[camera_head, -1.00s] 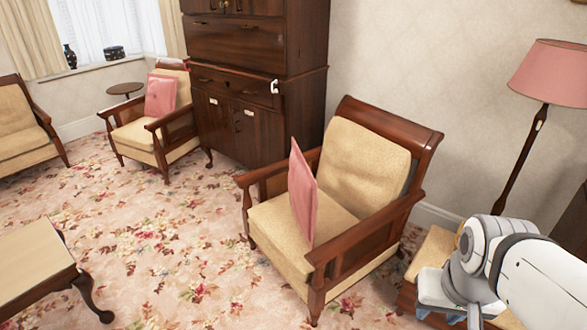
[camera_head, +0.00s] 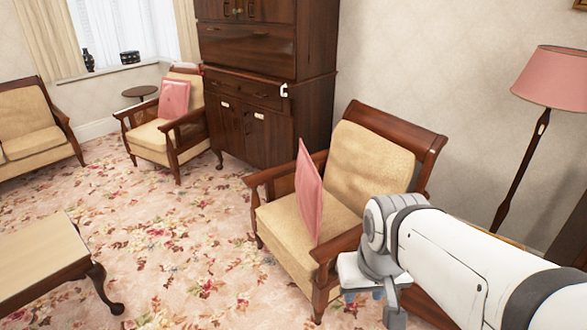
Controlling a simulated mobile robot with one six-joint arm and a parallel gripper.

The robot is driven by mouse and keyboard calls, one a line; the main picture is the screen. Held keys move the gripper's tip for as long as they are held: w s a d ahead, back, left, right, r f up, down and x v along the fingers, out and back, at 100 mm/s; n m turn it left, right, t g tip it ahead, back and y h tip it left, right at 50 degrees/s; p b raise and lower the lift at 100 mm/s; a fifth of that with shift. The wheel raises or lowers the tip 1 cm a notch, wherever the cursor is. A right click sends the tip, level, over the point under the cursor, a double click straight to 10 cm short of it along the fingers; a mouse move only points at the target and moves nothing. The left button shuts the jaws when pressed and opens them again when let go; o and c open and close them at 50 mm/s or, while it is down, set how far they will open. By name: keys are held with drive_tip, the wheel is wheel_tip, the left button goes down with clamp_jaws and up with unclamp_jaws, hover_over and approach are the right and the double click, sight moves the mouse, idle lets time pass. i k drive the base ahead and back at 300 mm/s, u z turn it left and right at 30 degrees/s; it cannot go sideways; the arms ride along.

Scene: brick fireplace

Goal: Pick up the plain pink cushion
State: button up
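A pink cushion (camera_head: 309,190) with no pattern that I can see stands upright, nearly edge-on to me, on the seat of the near armchair (camera_head: 278,222). A second pink cushion (camera_head: 174,98) leans in the far armchair (camera_head: 147,136); it is too small to tell whether it is plain. My gripper (camera_head: 372,298) is at the end of my white arm, low in front of the near armchair's right armrest. It is right of and below the near cushion in the picture, apart from it. Its fingers are small and partly hidden, so their opening is unclear.
A dark wooden cabinet (camera_head: 262,145) stands behind the near armchair. A low table (camera_head: 40,262) is at the lower left, a sofa (camera_head: 32,135) at the far left, a pink-shaded lamp (camera_head: 553,78) at the right. Flowered carpet (camera_head: 185,230) lies free between them.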

sight(309, 188)
drive_tip(key=z, duration=0.05)
drive_tip(key=i, duration=1.65)
drive_tip(key=u, duration=0.05)
